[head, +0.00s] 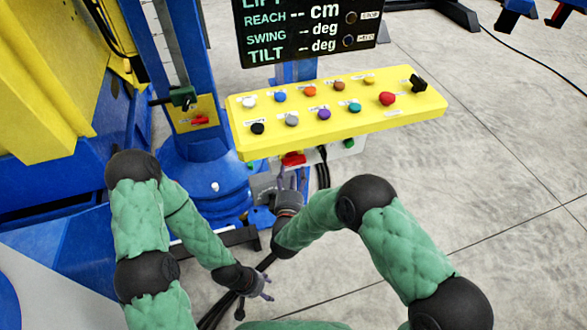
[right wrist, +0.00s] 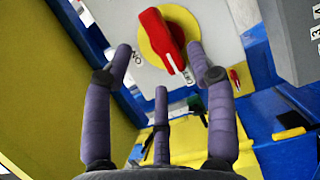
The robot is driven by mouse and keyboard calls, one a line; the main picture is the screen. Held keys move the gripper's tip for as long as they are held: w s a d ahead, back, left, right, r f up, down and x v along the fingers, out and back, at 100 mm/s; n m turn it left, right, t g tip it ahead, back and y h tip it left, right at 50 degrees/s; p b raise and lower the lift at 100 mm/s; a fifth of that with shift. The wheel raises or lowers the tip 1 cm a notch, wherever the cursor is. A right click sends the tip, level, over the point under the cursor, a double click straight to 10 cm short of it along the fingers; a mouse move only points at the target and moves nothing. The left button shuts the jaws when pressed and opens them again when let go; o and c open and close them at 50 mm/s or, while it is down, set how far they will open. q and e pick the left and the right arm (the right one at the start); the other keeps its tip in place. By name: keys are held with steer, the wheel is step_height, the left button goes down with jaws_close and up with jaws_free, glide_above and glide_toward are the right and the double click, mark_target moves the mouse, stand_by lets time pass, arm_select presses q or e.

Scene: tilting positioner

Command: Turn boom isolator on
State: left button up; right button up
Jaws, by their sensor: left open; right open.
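A red rotary switch handle (right wrist: 163,38) sits on a round yellow disc (right wrist: 182,24) on a pale grey box (right wrist: 221,40) in the right wrist view. The handle is tilted, running from upper left to lower right. In the head view a red switch (head: 293,160) shows under the yellow console. My right gripper (head: 290,180) is open just below it. In the right wrist view its fingers (right wrist: 158,58) are spread on either side of the handle, with no clear contact. My left gripper (head: 264,286) is open and empty, low near the floor.
The yellow console (head: 415,115) with several coloured buttons overhangs the switch, below a dark display (head: 300,28). A blue column (head: 188,60) carries another red handle (head: 200,120) on a yellow plate. Dark cables hang nearby.

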mark_target(294, 164)
steer(key=shift+w+d+b, duration=0.15)
steer(key=shift+w+b, duration=0.45)
steer(key=shift+w, duration=1.55)
jaws_close()
